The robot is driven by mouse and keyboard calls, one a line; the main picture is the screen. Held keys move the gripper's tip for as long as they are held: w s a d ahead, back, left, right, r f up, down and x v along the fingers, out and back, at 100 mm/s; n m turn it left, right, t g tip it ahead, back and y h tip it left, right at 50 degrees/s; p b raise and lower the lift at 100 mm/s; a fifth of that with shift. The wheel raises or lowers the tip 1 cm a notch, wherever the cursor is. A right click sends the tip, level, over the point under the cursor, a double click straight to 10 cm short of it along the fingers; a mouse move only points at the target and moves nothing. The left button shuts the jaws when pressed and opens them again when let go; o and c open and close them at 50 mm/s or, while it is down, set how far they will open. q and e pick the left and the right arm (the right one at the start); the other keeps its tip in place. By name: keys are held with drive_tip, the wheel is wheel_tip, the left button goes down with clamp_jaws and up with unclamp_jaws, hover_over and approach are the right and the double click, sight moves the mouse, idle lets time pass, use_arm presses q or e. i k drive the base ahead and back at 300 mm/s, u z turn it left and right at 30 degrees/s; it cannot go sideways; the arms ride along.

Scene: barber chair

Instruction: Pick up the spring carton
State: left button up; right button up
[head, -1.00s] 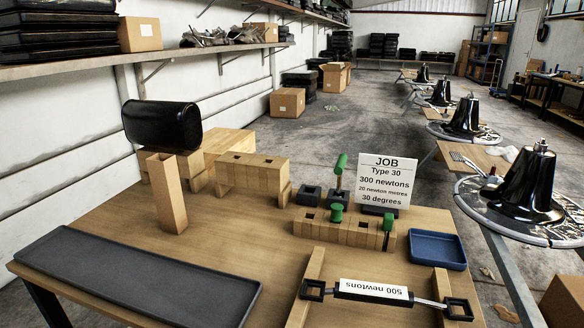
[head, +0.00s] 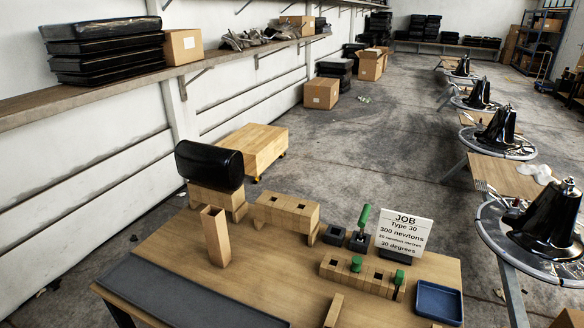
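A tall, narrow brown carton (head: 216,237) stands upright on the wooden workbench (head: 270,278), towards its left side. It is the only carton on the bench and its top looks open. No lettering shows on it, and I cannot see what is inside. Neither of my grippers is in view.
A dark tray (head: 190,295) lies in front of the carton. A black cushion (head: 209,165) on a wooden stand is behind it. A wooden block (head: 287,211) is to its right, with a slotted rack (head: 362,275), job sign (head: 404,230) and blue tray (head: 438,301) further right.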

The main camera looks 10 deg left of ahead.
sight(213, 218)
drive_tip(key=u, duration=2.35)
drive_tip(key=i, duration=2.45)
drive_tip(key=z, duration=2.3)
